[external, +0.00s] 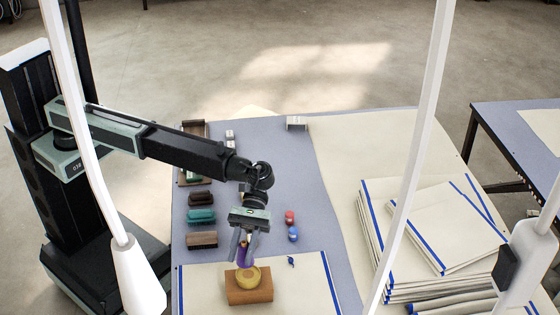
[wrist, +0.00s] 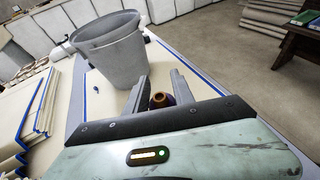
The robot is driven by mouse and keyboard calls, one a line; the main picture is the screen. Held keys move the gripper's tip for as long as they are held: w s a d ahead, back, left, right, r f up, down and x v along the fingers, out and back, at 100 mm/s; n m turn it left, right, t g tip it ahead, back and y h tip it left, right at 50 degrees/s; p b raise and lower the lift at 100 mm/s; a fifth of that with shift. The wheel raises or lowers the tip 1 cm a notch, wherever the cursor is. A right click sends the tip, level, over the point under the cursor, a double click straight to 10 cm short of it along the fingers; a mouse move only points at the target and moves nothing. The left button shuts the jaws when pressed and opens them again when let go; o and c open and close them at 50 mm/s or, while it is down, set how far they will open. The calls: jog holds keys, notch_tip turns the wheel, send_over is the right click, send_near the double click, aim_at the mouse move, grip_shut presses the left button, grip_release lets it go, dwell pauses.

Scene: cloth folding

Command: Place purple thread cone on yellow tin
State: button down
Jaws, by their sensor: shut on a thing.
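My gripper (external: 241,252) is shut on the purple thread cone (external: 243,256), which stands roughly upright between the two fingers. The cone's brown top (wrist: 160,100) shows between the fingers in the wrist view, with a little purple around it. The round yellow tin (external: 252,281) is directly below the cone in the external view, at a brown wooden block (external: 250,295). The cone's lower end overlaps the tin in the picture; I cannot tell whether they touch. The tin is not visible in the wrist view.
A red spool (external: 289,216) and a blue spool (external: 293,234) stand right of my gripper. Brown and teal blocks (external: 201,215) line the table's left side. Folded blue-striped cloths (external: 440,225) are stacked at right. A large grey bucket-like shape (wrist: 110,50) looms in the wrist view.

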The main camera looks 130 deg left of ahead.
jog(key=shift+w, duration=0.35)
notch_tip(320, 180, down, 4)
jog(key=b, duration=0.4)
jog(key=shift+r, duration=0.2)
jog(key=shift+f, duration=0.2)
jog(key=c, duration=1.1)
grip_release()
jog(key=shift+r, duration=0.1)
